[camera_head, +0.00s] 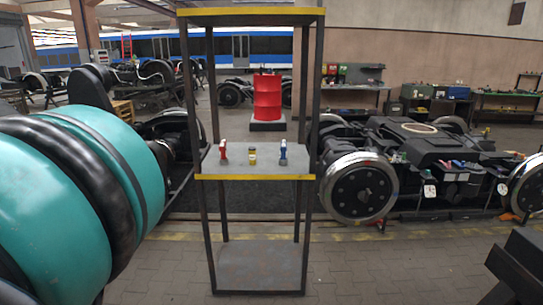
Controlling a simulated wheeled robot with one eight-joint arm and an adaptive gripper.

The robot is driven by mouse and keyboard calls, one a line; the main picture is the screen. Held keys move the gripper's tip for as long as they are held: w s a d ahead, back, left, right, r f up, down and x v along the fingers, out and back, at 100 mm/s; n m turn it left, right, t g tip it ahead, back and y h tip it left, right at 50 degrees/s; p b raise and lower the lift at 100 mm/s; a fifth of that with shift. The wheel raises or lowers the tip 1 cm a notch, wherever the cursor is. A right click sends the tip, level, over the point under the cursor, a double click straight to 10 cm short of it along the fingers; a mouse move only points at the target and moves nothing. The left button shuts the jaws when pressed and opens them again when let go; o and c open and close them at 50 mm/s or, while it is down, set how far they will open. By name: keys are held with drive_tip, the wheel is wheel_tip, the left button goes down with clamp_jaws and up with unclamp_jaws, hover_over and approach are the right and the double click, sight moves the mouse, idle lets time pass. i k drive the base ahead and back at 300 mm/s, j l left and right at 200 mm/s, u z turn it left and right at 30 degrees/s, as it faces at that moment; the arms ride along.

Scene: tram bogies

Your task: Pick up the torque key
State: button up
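A tall metal shelf rack with yellow edges (255,177) stands straight ahead. Its middle shelf holds three small upright items, apart from each other. A red tool (223,151) is on the left, a small yellow and dark item (252,158) is in the middle, and a blue tool (283,152) is on the right. At this size I cannot tell which one is the torque key. My gripper cannot be made out in this view. A large teal and black arm part fills the left side of the picture.
A red barrel (267,97) stands behind the rack. A wheeled bogie (420,165) is close on the right, and more bogie parts (176,135) are behind on the left. Workbenches (352,95) line the back wall. The paved floor (370,265) before the rack is clear.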

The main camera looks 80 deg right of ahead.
sight(283, 161)
drive_tip(key=z, duration=3.1)
